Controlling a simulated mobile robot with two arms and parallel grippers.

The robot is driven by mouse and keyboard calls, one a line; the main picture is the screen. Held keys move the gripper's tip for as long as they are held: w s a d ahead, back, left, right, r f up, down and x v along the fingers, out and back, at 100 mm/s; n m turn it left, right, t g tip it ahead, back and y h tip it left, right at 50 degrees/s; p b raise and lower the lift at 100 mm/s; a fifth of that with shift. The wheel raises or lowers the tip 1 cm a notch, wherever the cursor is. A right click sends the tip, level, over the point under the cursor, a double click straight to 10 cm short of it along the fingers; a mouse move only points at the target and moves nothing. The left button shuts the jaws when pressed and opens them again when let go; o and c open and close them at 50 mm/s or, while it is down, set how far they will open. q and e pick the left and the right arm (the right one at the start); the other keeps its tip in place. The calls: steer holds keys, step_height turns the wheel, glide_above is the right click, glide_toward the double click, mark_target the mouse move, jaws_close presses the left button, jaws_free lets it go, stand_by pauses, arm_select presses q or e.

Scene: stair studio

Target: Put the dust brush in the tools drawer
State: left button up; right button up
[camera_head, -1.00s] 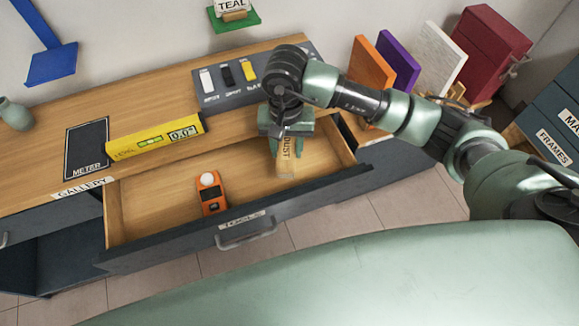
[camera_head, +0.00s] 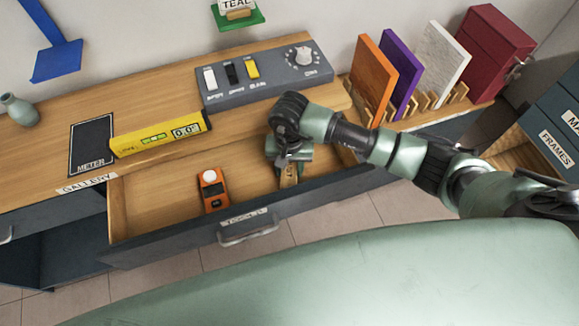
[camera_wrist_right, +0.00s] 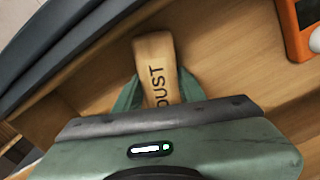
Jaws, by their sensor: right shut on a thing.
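The dust brush (camera_head: 288,178) has a wooden handle marked "DUST". My right gripper (camera_head: 287,168) is shut on it, inside the right part of the open tools drawer (camera_head: 150,221). The brush handle (camera_wrist_right: 157,62) also shows in the right wrist view between the fingers of the right gripper (camera_wrist_right: 157,90), over the wooden drawer floor. The gripper body hides the rest of the brush. I cannot tell whether the brush touches the floor. My left gripper is not in view.
An orange meter with a white dome (camera_head: 212,190) lies in the drawer, left of the brush. A yellow level (camera_head: 160,135), a dark meter mat (camera_head: 91,146) and a grey switch panel (camera_head: 265,75) are on the desk. Colored panels (camera_head: 400,72) stand in a rack at the right.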

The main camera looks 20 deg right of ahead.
mark_target(289, 168)
steer(key=shift+f, duration=0.15)
steer(key=o, duration=1.2)
step_height(289, 168, up, 12)
steer(key=shift+r+b, duration=0.2)
steer(key=shift+b, duration=0.45)
